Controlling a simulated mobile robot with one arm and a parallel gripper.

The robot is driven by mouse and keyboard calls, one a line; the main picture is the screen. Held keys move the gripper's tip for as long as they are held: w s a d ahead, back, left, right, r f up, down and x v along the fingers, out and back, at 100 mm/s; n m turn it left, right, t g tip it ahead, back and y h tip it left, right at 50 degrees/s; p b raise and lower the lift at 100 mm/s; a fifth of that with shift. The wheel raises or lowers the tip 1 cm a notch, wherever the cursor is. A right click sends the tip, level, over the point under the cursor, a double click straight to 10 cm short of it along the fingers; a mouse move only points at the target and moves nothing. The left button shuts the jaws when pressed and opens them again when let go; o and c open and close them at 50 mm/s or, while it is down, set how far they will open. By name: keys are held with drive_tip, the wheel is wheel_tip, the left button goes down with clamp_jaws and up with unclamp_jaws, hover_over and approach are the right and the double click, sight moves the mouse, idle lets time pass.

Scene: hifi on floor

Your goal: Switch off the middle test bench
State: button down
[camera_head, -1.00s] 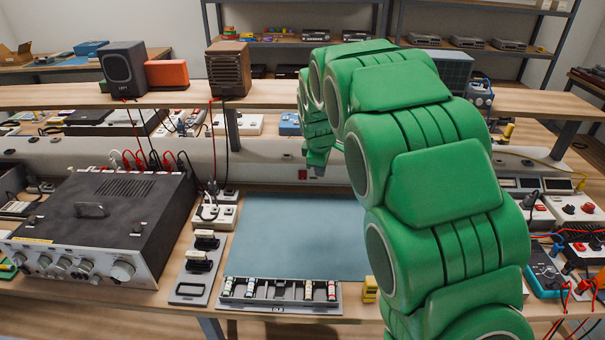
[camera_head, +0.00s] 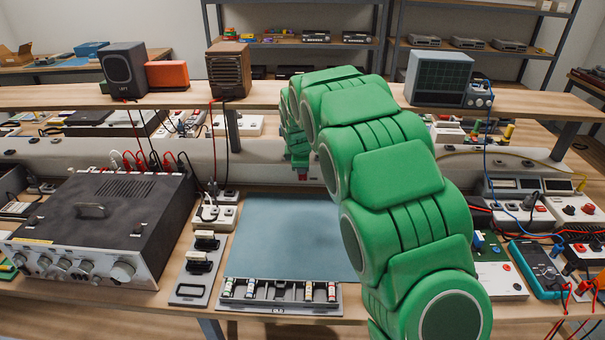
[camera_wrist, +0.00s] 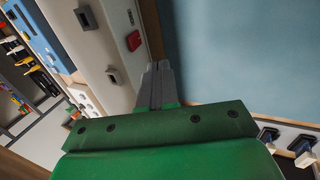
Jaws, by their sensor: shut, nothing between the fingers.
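A red rocker switch (camera_wrist: 133,41) sits on a pale trunking (camera_wrist: 90,50) in the wrist view, between grey sockets. In the head view the trunking (camera_head: 265,149) runs along the back of the bench, and a small red patch (camera_head: 302,176) shows just below my gripper (camera_head: 299,164). In the wrist view my gripper's fingers (camera_wrist: 158,68) are closed together and empty. Their tips appear just below and right of the switch; I cannot tell the gap in depth. A blue mat (camera_head: 290,225) covers the middle of the bench.
A black amplifier (camera_head: 105,225) with cables stands left. A strip with black plugs (camera_head: 188,290) and a tray of small parts (camera_head: 280,306) lie in front. A blue multimeter (camera_head: 535,268) lies right. Speakers and a scope (camera_head: 438,76) stand on the shelf above. The mat is clear.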

sight(303, 178)
drive_tip(key=x, duration=1)
drive_tip(key=shift+f, duration=0.1)
drive_tip(key=shift+w+r, duration=0.25)
drive_tip(key=shift+w, duration=1.25)
drive_tip(key=shift+w+r, duration=0.15)
drive_tip(key=shift+w, duration=0.4)
drive_tip(key=shift+w, duration=0.25)
drive_tip(key=shift+r, duration=0.3)
